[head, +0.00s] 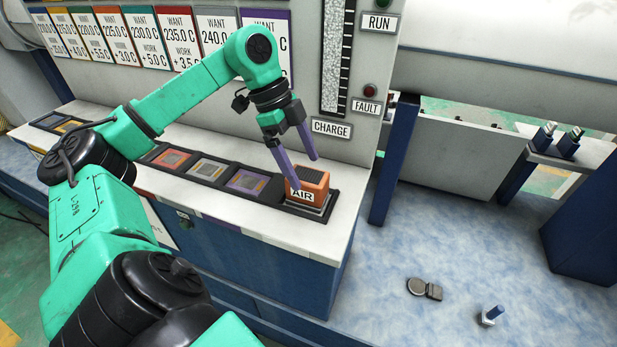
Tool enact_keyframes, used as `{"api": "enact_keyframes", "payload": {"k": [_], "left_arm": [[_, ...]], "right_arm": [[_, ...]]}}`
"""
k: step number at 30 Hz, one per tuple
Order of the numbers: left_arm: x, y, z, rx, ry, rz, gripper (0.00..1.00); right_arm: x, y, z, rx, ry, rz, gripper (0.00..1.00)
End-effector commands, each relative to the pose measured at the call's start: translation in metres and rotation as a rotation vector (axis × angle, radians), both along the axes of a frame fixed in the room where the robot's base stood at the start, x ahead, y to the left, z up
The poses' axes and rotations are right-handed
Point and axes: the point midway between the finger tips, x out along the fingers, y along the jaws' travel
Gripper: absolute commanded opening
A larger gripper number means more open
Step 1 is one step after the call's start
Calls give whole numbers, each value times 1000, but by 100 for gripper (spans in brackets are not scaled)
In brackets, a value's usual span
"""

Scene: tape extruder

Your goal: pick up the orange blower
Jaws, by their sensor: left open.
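The orange blower (311,182) is a small box with a dark grille on top and a white AIR label on its front. It sits in a dark tray (318,210) at the right end of the white counter. My left gripper (305,173) is open, with its two purple fingers pointing down at the blower. One finger is at the blower's left side near the label, the other above its back edge. I cannot tell whether either finger touches it. My right gripper is not in view.
A row of framed coloured plates (208,170) lies on the counter left of the blower. Behind stands a panel with WANT cards (175,37), a gauge (337,55) and a CHARGE label (331,128). A small dark object (424,288) and a blue peg (492,314) lie on the blue surface at right.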

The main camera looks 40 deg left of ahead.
Motion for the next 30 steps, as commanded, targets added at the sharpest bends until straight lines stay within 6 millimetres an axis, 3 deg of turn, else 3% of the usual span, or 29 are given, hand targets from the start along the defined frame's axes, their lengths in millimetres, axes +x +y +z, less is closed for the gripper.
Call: {"api": "enact_keyframes", "payload": {"k": [12,19,27,30], "left_arm": [[7,-21,-61,-2,1,-4,100],[9,-23,-64,-2,-2,-3,100],[9,-22,-64,-2,-2,-3,0],[9,-23,-63,-4,-5,-3,0]], "right_arm": [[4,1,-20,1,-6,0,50],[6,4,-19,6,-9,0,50],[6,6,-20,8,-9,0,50],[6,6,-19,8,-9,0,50]]}}
